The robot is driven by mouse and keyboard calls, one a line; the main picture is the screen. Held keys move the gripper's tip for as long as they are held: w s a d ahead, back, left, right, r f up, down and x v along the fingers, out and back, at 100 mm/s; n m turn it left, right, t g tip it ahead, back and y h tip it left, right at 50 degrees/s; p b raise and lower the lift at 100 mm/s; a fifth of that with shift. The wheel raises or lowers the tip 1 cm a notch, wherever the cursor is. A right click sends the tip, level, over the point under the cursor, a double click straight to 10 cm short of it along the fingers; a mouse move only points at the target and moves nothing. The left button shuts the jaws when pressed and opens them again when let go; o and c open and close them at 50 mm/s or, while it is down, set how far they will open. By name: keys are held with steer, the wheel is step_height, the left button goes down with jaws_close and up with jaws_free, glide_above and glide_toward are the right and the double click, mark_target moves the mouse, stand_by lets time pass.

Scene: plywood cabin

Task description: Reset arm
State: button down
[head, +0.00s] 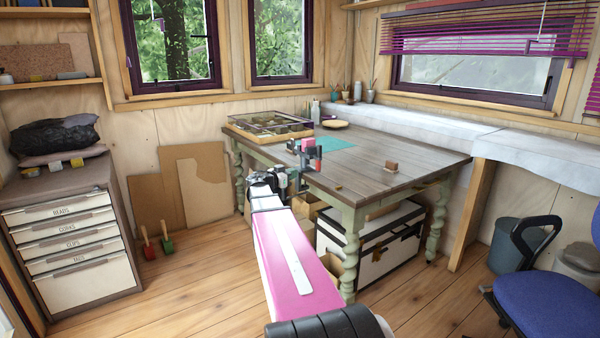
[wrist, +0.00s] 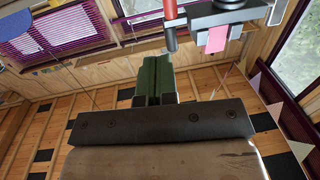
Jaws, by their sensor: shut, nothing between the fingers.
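My gripper (wrist: 153,62) shows in the wrist view with its two green fingers pressed together and nothing between them. In the head view my pink and white arm reaches forward from the bottom centre to the near left edge of the wooden worktable (head: 385,150). The arm's far end is a small cluster of dark, red and pink parts in front of the tabletop. The fingers are hard to make out there.
On the table are a glass-topped case (head: 268,124), a teal mat (head: 337,144), a small bowl (head: 335,124) and a brown block (head: 391,166). A drawer cabinet (head: 70,235) stands left, a blue chair (head: 545,300) right. A trunk (head: 375,243) sits under the table. Floor between is open.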

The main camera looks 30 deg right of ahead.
steer(key=shift+s+a, duration=0.1)
steer(key=shift+a, duration=0.4)
steer(key=s+a+f+n+g+y, duration=0.1)
steer(key=s+a+f+n+y, duration=0.35)
steer(key=a+f, duration=0.4)
steer(key=s+a+f+n+y, duration=0.35)
steer(key=a+f+y, duration=0.2)
steer(key=f, duration=0.55)
steer(key=s+a+f+n+g+y, duration=0.1)
steer(key=s+a+f+n+y, duration=0.3)
steer(key=a, duration=0.6)
steer(key=s+a+f+n+g+y, duration=0.1)
steer(key=s+a+f+n+y, duration=0.2)
steer(key=s+a, duration=0.5)
step_height(320, 180, down, 2)
steer(key=shift+a+f+n+y, duration=0.15)
steer(key=shift+a+n+y, duration=0.3)
steer(key=shift+a, duration=0.45)
